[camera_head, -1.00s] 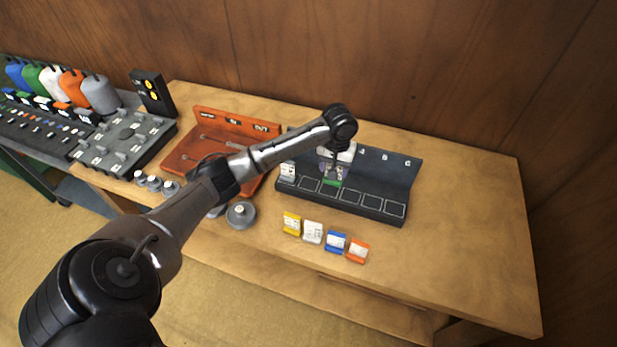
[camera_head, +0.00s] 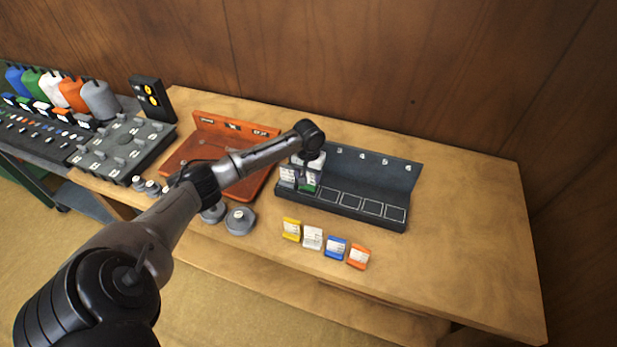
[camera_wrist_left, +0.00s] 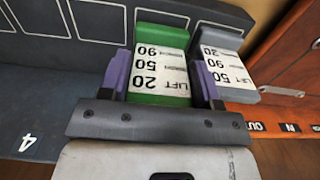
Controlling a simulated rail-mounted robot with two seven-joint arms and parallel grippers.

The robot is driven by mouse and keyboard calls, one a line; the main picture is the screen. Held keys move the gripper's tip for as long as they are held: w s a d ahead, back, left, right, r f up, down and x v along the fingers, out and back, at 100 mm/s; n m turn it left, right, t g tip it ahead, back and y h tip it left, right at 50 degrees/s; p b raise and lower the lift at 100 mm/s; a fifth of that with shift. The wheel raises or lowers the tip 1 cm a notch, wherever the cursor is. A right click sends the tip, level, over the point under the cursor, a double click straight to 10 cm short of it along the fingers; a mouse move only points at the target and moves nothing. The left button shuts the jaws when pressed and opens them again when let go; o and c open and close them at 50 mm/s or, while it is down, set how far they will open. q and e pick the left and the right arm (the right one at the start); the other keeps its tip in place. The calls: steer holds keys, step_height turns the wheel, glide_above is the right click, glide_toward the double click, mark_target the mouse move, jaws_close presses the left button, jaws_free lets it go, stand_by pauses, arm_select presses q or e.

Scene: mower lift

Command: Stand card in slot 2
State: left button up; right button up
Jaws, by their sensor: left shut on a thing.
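My left gripper (camera_head: 304,177) is shut on a green card with a white printed face (camera_wrist_left: 160,75), held between its two purple fingers in the left wrist view. The green card also shows in the head view (camera_head: 308,188), upright at the second slot from the left of the dark rack (camera_head: 345,213). A grey card (camera_wrist_left: 228,68) stands beside it in the leftmost slot, very close to one finger. It shows partly in the head view (camera_head: 288,175). I cannot tell whether the green card's foot touches the rack floor. The right gripper is not in view.
Yellow (camera_head: 291,229), white (camera_head: 313,238), blue (camera_head: 335,247) and orange (camera_head: 358,256) cards stand in front of the rack. An orange-red tray (camera_head: 190,155) lies left of the rack. The rack's slots to the right are empty. The table's right side is clear.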

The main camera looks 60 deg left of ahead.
arm_select(q)
steer(key=shift+f, duration=0.7)
steer(key=shift+f, duration=0.15)
steer(key=o, duration=0.7)
steer(key=shift+c, duration=0.2)
step_height(320, 180, up, 12)
steer(key=shift+r+p, duration=0.15)
steer(key=shift+p, duration=0.4)
